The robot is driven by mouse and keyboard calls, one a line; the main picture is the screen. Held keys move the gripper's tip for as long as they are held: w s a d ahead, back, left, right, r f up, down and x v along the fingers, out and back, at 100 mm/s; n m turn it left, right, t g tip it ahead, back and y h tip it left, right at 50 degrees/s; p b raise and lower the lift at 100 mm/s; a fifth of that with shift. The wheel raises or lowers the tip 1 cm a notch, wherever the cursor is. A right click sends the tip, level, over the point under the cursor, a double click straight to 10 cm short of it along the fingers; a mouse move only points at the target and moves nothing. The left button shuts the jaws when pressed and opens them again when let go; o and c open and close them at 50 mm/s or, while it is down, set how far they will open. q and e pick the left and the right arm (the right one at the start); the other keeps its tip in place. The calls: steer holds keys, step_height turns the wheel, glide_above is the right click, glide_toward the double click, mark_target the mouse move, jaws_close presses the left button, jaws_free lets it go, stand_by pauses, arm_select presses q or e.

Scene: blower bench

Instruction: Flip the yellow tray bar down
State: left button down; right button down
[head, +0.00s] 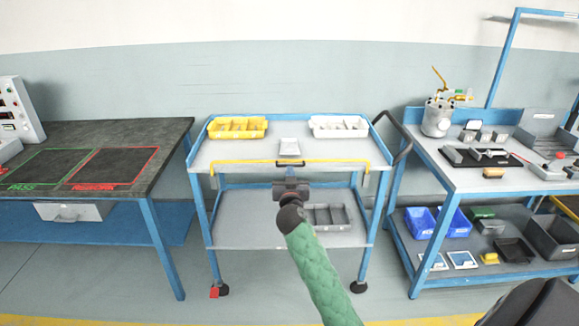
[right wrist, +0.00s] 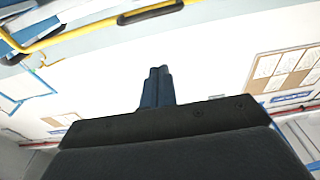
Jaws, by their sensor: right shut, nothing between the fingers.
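The yellow tray bar (head: 245,162) runs along the front edge of the cart's top shelf, with both ends bent downward. A black grip sits at its middle; bar (right wrist: 62,38) and black grip (right wrist: 150,12) also show at the top of the right wrist view. My right gripper (head: 291,181) is in front of the cart, just below the bar's middle in the head view. Its blue-grey fingers (right wrist: 158,86) are shut and empty, and appear apart from the bar in the wrist view. My left gripper is not in view.
The cart top (head: 225,150) carries a yellow bin (head: 238,127), a white bin (head: 339,126) and a small white tray (head: 289,148). A grey divided tray (head: 328,217) is on the lower shelf. Benches stand left (head: 120,135) and right (head: 480,179).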

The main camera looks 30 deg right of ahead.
mark_target(290, 161)
steer(key=shift+w, duration=0.1)
